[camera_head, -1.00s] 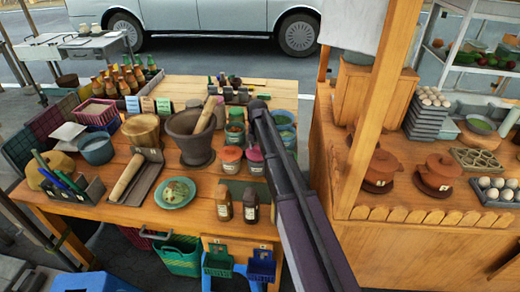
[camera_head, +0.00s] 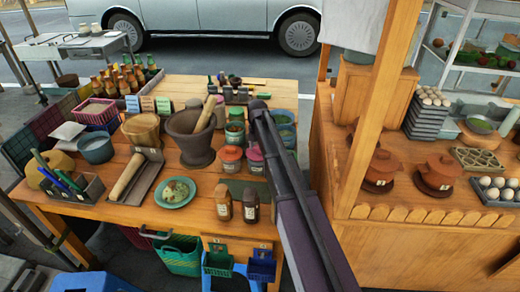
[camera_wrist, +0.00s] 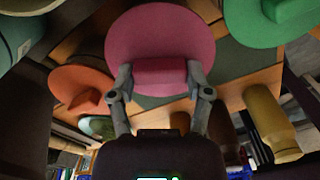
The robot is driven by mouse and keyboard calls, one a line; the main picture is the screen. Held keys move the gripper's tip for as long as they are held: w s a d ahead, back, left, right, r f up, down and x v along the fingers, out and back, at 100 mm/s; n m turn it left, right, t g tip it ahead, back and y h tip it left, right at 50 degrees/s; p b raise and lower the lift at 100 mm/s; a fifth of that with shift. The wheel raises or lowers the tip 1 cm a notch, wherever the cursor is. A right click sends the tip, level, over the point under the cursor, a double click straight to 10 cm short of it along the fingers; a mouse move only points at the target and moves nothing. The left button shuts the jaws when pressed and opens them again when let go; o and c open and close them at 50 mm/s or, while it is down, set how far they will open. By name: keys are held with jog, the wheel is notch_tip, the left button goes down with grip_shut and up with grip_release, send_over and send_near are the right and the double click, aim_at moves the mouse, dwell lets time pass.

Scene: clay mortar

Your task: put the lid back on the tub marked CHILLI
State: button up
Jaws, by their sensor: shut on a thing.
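In the wrist view my gripper (camera_wrist: 159,72) is shut on the raised grip of a round pink lid (camera_wrist: 160,28). In the head view a pink lid (camera_head: 254,153) shows at the top of a small tub (camera_head: 256,168) beside my arm. I cannot tell whether it rests on the tub or sits just above it. A tub with an orange-red lid (camera_head: 230,153) stands to its left; that lid also shows in the wrist view (camera_wrist: 82,86). A green lid (camera_wrist: 275,18) is at the upper right there. No CHILLI marking is readable. My arm hides the gripper in the head view.
A stone mortar with pestle (camera_head: 190,140) stands left of the tubs. Blue-green tubs (camera_head: 287,137) are behind my arm. A stall post (camera_head: 372,110) rises at right.

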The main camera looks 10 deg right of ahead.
dwell(0.3)
jog(key=o, duration=1)
jog(key=shift+c, duration=0.2)
jog(key=shift+r, duration=0.1)
jog(key=shift+w+r+p, duration=0.1)
jog(key=shift+r+p, duration=3.3)
jog(key=shift+p, duration=0.1)
grip_shut()
